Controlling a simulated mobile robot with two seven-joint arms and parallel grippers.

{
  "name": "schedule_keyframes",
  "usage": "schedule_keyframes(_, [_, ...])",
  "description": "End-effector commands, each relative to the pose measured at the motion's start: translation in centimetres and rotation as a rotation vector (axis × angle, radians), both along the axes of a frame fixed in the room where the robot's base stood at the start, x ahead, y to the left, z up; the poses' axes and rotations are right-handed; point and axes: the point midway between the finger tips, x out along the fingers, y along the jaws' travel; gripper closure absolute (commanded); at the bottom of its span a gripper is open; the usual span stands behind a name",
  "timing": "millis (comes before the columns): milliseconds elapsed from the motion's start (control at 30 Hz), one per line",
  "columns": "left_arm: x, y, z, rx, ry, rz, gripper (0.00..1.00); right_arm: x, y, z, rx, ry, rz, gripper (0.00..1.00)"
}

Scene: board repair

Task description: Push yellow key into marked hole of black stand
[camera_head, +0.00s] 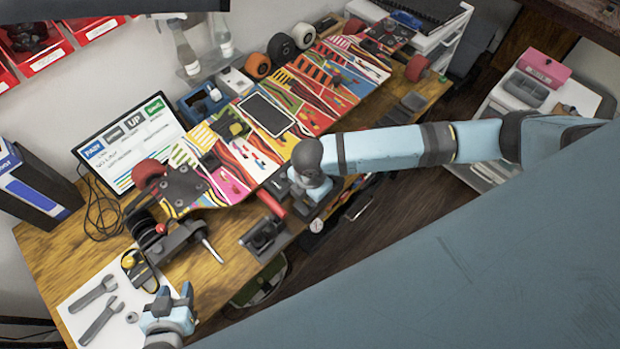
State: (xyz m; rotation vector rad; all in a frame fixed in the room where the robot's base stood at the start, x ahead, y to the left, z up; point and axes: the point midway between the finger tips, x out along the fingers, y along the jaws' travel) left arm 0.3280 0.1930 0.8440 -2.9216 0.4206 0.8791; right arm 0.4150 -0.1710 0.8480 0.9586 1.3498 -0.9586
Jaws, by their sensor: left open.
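A small yellow-and-black item (130,262) lies on the white sheet at the table's left; it may be the yellow key, but its shape is too small to tell. A dark block-like holder (264,236) at the table's front edge may be the black stand; no marked hole can be made out. My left gripper (174,296) is open and empty at the bottom left, just right of the wrenches and below the yellow item. My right gripper (305,196) is at the table's front edge beside the skateboard; its fingers are too unclear to read.
A colourful skateboard deck (225,180) with a tablet (266,114) fills the middle of the wooden table. Grey wrenches (95,290) lie on a white sheet (75,299). A black tool with a red knob (165,240) stands nearby. A monitor (128,140) is behind.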

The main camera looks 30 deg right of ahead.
Motion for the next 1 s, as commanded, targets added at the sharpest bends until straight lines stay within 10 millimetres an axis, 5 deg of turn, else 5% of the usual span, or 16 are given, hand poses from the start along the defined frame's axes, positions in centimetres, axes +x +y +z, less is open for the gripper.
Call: schedule_keyframes(1000, [-0.01,0.0,0.01,0.0,0.001,0.0,0.57,0.0,-0.01,-0.57,-0.001,0.0,0.0,1.0])
